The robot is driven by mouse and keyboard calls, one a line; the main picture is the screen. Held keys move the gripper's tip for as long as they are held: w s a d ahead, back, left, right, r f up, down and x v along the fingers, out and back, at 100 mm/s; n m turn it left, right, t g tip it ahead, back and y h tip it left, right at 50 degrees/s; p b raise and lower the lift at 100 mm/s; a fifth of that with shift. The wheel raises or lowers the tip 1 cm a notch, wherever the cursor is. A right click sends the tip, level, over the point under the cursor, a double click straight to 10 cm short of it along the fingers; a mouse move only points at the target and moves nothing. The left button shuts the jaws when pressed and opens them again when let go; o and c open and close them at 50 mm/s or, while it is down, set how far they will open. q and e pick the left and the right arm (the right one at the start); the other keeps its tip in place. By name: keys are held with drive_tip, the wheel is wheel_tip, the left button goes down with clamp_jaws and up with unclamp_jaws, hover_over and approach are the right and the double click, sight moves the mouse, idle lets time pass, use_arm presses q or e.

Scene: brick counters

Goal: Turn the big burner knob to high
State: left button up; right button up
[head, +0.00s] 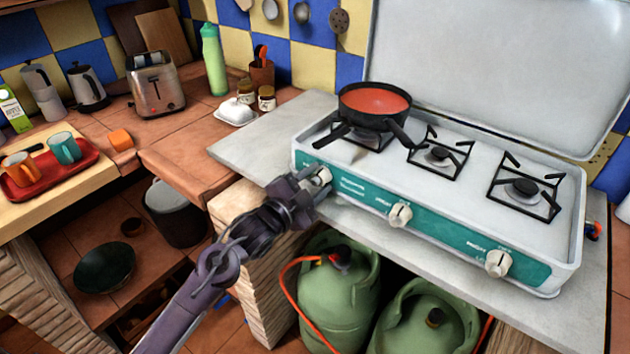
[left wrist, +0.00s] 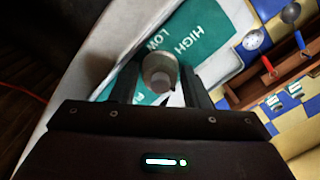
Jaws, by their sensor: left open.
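The white stove (head: 440,185) has a teal front panel with three pale knobs. My left gripper (head: 308,188) is at the leftmost knob (head: 319,176), which it partly hides in the head view. In the left wrist view this knob (left wrist: 159,70) sits between the two open fingers of my left gripper (left wrist: 158,86). The words HIGH and LOW show on the teal panel beside it. I cannot tell whether the fingers touch the knob. The middle knob (head: 400,215) and the right knob (head: 498,263) are clear of the gripper. My right gripper is not in view.
A pan of red sauce (head: 374,101) stands on the left burner, its handle reaching forward above the panel. The stove lid (head: 490,70) is raised behind. Green gas bottles (head: 338,290) stand below the counter. A toaster (head: 157,85) and a red tray (head: 88,160) are at left.

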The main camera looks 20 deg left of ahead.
use_arm(q)
drive_tip(key=shift+c, duration=0.4)
drive_tip(key=c, duration=0.6)
drive_tip(key=shift+r+n+p, duration=0.15)
drive_tip(key=shift+n+p, duration=1.15)
drive_tip(key=shift+p, duration=0.05)
drive_tip(key=n+p, duration=0.3)
drive_tip(key=shift+n, duration=0.4)
drive_tip(key=n+p, duration=0.4)
drive_tip(key=n, duration=0.2)
drive_tip(key=shift+p, duration=0.3)
drive_tip(key=n+p, duration=0.2)
drive_tip(key=n, duration=0.3)
drive_tip(key=shift+p, duration=0.4)
drive_tip(key=shift+f+n, duration=0.2)
drive_tip(key=shift+n, duration=0.1)
drive_tip(key=o, duration=0.7)
